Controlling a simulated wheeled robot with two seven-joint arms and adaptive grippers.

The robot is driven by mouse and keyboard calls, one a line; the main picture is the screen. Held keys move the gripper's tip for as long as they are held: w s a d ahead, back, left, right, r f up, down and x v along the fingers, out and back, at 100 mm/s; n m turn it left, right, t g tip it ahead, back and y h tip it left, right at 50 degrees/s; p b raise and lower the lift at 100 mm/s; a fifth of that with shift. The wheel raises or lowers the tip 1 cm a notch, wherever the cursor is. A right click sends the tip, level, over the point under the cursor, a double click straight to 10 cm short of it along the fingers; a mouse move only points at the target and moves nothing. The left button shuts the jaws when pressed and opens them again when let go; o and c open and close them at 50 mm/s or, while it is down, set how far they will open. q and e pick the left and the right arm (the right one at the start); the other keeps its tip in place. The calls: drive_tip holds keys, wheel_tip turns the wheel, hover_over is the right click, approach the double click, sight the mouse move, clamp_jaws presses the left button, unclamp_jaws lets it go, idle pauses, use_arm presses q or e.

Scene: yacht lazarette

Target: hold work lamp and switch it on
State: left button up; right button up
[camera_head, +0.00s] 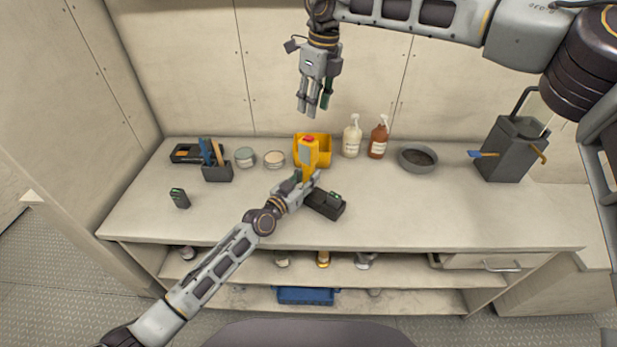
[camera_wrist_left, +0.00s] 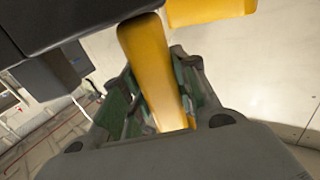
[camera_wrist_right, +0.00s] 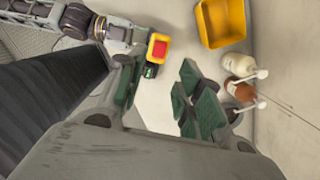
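The work lamp (camera_head: 309,158) is yellow, with a red switch-like patch (camera_head: 308,139) at its top. My left gripper (camera_head: 300,180) is shut on its lower part and holds it roughly upright above the counter. In the left wrist view the yellow handle (camera_wrist_left: 150,65) runs between the green-padded fingers. My right gripper (camera_head: 313,108) is open and empty, above the lamp with its fingers pointing down. In the right wrist view the lamp's red top (camera_wrist_right: 158,49) shows beyond the open fingers (camera_wrist_right: 160,92), apart from them. Whether the lamp is lit cannot be seen.
A yellow bin (camera_head: 326,150) stands behind the lamp, with two pump bottles (camera_head: 352,138) (camera_head: 378,141) and a grey bowl (camera_head: 418,160) to its right. The counter's right front (camera_head: 440,215) is clear.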

use_arm(q)
clamp_jaws()
use_arm(e)
drive_tip(key=shift+c, duration=0.2)
drive_tip(key=shift+f, duration=0.2)
drive_tip(key=c, duration=0.4)
drive_tip(key=shift+f, duration=0.3)
drive_tip(key=c, duration=0.3)
drive_tip(key=f, duration=0.2)
drive_tip(key=s+a+f, duration=0.1)
drive_tip(key=shift+a+f+g, duration=0.1)
drive_tip(key=shift+g, duration=0.3)
clamp_jaws()
drive_tip(key=s+a+n+y, duration=0.1)
drive_tip(key=a+n, duration=0.1)
drive_tip(key=a, duration=0.3)
drive_tip(key=w+d+r+n+h, duration=0.1)
drive_tip(key=d+r+n, duration=0.1)
drive_tip(key=n, duration=0.9)
drive_tip(key=w+d+r+n+t+h, duration=0.1)
drive_tip(key=d+r+n, duration=0.1)
drive_tip(key=n, duration=1)
drive_tip(key=shift+w+d, duration=0.3)
drive_tip(key=shift+d, duration=0.4)
